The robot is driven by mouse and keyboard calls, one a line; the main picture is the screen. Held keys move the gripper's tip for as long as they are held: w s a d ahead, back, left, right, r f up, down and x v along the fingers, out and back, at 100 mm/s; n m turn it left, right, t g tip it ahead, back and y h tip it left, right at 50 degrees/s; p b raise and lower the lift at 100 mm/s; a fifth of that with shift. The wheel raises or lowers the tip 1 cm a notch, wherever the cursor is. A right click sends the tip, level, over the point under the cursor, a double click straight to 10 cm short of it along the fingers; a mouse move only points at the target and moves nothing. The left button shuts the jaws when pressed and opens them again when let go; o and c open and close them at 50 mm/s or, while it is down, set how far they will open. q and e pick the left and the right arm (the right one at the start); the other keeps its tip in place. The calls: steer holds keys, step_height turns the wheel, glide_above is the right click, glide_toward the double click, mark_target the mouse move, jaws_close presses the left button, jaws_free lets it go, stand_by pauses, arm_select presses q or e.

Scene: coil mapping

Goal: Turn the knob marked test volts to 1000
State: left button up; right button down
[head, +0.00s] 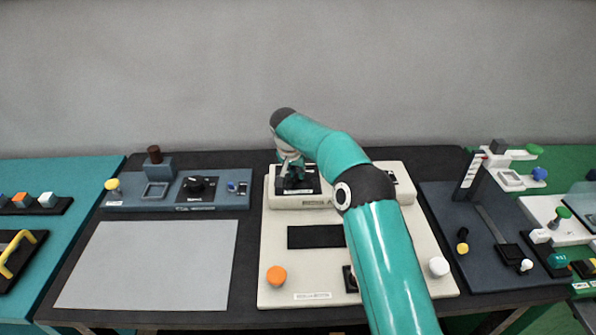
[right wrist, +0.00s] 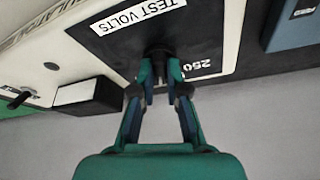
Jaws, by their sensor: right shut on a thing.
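The test volts knob (right wrist: 158,50) is black and sits on a black plate with a white "TEST VOLTS" label (right wrist: 140,14), seen in the right wrist view. My right gripper (right wrist: 161,76) is shut on the knob, with one finger on each side of it. A "250" mark (right wrist: 196,66) shows beside the fingers; other dial marks and the knob's pointer are hidden or cannot be made out. In the head view my right gripper (head: 292,178) reaches down onto the raised back part of the cream tester (head: 412,235). My left gripper is not in view.
A blue-grey unit (head: 125,203) with another black knob (head: 195,186) stands to the left, behind a grey mat (head: 150,265). The tester's front has an orange knob (head: 276,276) and a white knob (head: 438,267). A dark fixture (head: 480,225) stands to the right.

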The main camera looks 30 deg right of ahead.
steer(key=m+p, duration=0.2)
steer(key=m+g+p, duration=0.1)
steer(key=shift+w+r+h, duration=0.1)
steer(key=shift+r+h, duration=0.15)
steer(key=shift+h, duration=0.05)
steer(key=shift+f+m+g+p, duration=0.2)
steer(key=shift+m+g+p, duration=0.2)
steer(key=shift+m+p, duration=0.7)
steer(key=c, duration=1.2)
jaws_free()
steer(key=shift+a+r, duration=0.25)
steer(key=shift+r, duration=0.25)
steer(key=v, duration=1)
steer(key=shift+a+r, duration=0.2)
steer(key=shift+r, duration=0.1)
